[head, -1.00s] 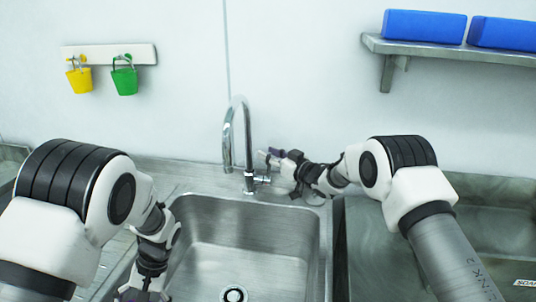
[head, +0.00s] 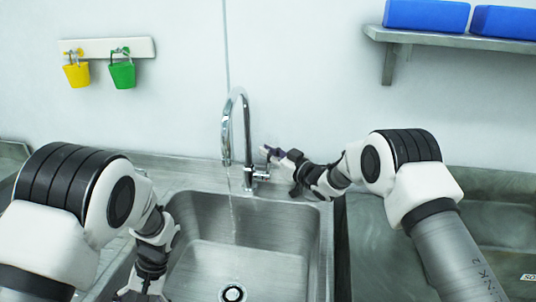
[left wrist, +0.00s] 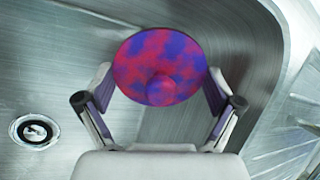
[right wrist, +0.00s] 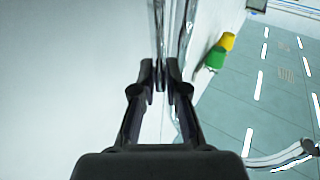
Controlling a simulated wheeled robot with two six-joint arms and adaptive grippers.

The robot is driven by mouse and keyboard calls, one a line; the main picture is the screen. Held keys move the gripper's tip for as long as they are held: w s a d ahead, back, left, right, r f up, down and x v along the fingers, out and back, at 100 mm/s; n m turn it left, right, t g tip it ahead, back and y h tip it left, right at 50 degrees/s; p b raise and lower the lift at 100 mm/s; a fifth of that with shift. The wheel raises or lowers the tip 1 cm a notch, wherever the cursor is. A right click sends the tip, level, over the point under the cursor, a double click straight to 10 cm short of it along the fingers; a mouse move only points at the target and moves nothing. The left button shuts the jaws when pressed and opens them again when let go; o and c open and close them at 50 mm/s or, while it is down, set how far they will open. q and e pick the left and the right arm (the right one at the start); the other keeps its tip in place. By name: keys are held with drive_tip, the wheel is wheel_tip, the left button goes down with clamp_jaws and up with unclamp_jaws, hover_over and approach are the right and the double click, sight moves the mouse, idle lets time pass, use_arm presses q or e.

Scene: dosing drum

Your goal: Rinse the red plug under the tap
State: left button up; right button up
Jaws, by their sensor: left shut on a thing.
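The red plug (left wrist: 160,65) is a round disc with a central knob, and blue patches cover much of its face. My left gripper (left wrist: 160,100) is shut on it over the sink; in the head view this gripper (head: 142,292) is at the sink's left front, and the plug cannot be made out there. The chrome tap (head: 246,125) stands behind the sink, with a thin stream of water (head: 232,205) falling from its spout into the basin. My right gripper (head: 270,153) is beside the tap, near its side lever (head: 262,175).
The steel sink (head: 322,240) has a drain (head: 232,293) at its bottom. A yellow bucket (head: 77,74) and a green bucket (head: 122,74) hang on a wall rack. A shelf (head: 450,40) with blue boxes is at upper right. The basin's middle is clear.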

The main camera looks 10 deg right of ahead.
drive_tip(key=shift+o, duration=1.3)
drive_tip(key=r+v, duration=0.1)
drive_tip(key=v, duration=1.1)
drive_tip(key=shift+f, duration=0.5)
